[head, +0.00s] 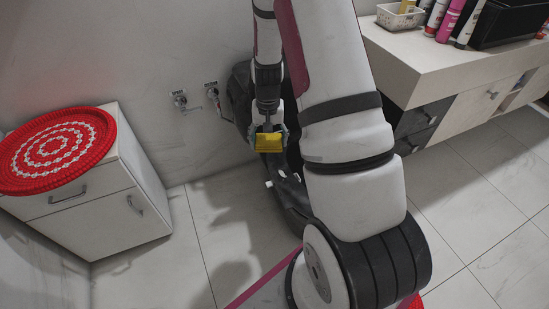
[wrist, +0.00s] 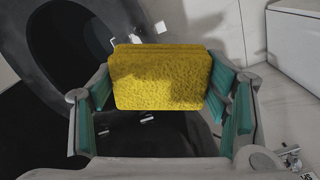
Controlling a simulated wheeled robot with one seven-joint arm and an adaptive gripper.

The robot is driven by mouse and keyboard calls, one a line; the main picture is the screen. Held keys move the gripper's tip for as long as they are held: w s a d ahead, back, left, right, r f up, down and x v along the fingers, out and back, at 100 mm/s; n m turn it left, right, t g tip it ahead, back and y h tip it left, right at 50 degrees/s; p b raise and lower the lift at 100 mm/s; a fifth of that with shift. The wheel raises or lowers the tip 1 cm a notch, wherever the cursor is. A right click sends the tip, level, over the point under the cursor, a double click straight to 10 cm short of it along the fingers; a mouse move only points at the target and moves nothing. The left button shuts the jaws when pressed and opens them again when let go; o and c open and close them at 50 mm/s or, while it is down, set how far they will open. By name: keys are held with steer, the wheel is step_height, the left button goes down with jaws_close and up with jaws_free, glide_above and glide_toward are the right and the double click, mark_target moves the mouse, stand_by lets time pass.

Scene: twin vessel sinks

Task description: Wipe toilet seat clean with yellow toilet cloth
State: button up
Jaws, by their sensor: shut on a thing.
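The yellow cloth (wrist: 160,80) is a thick sponge-like block held between the green-padded fingers of my gripper (wrist: 162,98) in the wrist view. In the head view the cloth (head: 269,142) hangs at the tip of my gripper (head: 268,133), in front of the black toilet. The black toilet (head: 292,203) is partly hidden behind my arm. In the wrist view the dark toilet seat ring (wrist: 42,42) shows at the upper left, beyond the cloth. The cloth appears above the toilet; contact with the seat cannot be seen.
A white cabinet (head: 95,215) with a round red rug (head: 58,150) on top stands at the left. Wall valves (head: 181,100) are beside the toilet. At the right a counter (head: 430,58) carries a basket (head: 400,16) and bottles (head: 450,20). The tiled floor (head: 480,215) is open at the right.

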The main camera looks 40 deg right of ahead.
steer(key=m+b, duration=0.1)
steer(key=b, duration=0.2)
glide_toward(277, 177)
steer(key=shift+d+f+b, duration=0.2)
steer(key=shift+f+b, duration=1.65)
steer(key=shift+b, duration=1.3)
steer(key=shift+f+b, duration=1.1)
steer(key=shift+f, duration=0.4)
steer(key=shift+s+d+r, duration=0.1)
steer(key=shift+s+d, duration=0.1)
steer(key=shift+d, duration=0.45)
steer(key=shift+s+d+r, duration=0.1)
steer(key=shift+s+d, duration=0.05)
steer(key=shift+d, duration=0.5)
steer(key=shift+s+d, duration=0.2)
steer(key=shift+d, duration=0.45)
steer(key=shift+f+b, duration=0.25)
steer(key=shift+b, duration=0.05)
steer(key=shift+w+a+f, duration=0.1)
steer(key=shift+w+a, duration=0.05)
steer(key=shift+a, duration=0.45)
steer(key=shift+w+a, duration=0.1)
steer(key=shift+a, duration=0.5)
steer(key=shift+w+a+f, duration=0.15)
steer(key=shift+w+a, duration=0.05)
steer(key=shift+a, duration=0.7)
steer(key=shift+c, duration=1.5)
